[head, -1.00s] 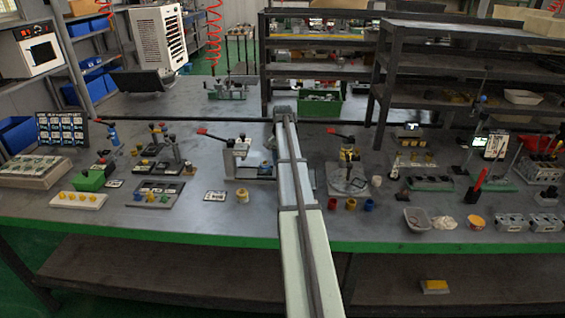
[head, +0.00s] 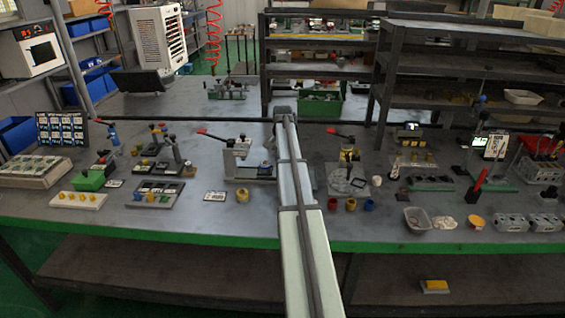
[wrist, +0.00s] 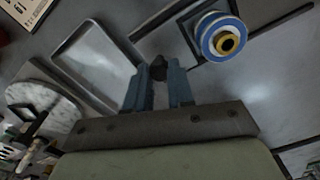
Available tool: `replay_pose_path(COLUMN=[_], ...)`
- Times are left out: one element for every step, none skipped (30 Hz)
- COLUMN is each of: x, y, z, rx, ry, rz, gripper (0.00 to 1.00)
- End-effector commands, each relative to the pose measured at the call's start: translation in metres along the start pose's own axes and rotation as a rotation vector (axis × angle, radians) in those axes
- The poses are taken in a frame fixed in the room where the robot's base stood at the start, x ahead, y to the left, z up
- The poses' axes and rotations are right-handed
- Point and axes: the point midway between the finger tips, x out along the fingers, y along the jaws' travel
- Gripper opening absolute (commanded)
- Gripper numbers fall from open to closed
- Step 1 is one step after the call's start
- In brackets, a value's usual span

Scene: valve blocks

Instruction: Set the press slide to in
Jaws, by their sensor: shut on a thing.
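The press (head: 242,160) is a grey C-shaped frame with a red lever (head: 214,136), standing mid-bench just left of my arm. In the wrist view, my gripper (wrist: 160,76) has its two blue-grey fingers close around a small dark knob (wrist: 158,67), which appears to belong to the press slide. A blue-and-white ring with a yellow centre (wrist: 226,40) sits to the upper right of the fingers. In the head view my own arm hides the fingers and the right side of the press, so the slide's position is not clear.
A silvery rectangular tray-like plate (wrist: 95,64) and a pale round disc (wrist: 42,112) lie left of the fingers in the wrist view. A yellow ring-shaped part (head: 242,195) stands in front of the press. Another fixture (head: 347,172) with a red lever stands right of my arm.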

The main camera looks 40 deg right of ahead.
Motion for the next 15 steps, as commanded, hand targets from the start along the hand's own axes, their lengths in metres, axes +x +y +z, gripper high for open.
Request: replay_pose_path(x=[0.0, 0.0, 0.0, 0.0, 0.0, 0.0, 0.0, 0.0, 0.0, 0.0, 0.0, 0.0, 0.0, 0.0, 0.0], y=[0.0, 0.0, 0.0, 0.0, 0.0, 0.0, -0.001, -0.002, -0.005, -0.008, -0.012, -0.017, -0.022, -0.026, -0.032], z=[0.0, 0.0, 0.0, 0.0, 0.0, 0.0, 0.0, 0.001, 0.002, 0.003, 0.004, 0.006, 0.008, 0.01, 0.012], rx=[0.0, 0.0, 0.0, 0.0, 0.0, 0.0, 0.0, 0.0, 0.0, -0.001, -0.001, -0.002, -0.003, -0.003, -0.002], ry=[0.0, 0.0, 0.0, 0.0, 0.0, 0.0, 0.0, 0.0, 0.0, 0.0, 0.0, 0.0, 0.0, 0.0, 0.0], rz=[0.0, 0.0, 0.0, 0.0, 0.001, 0.001, 0.0, 0.0, 0.0, 0.0, 0.0, 0.0, 0.0, 0.0, 0.0], gripper=[0.0, 0.0, 0.0, 0.0, 0.0, 0.0, 0.0, 0.0, 0.0, 0.0, 0.0, 0.0, 0.0, 0.0, 0.0])
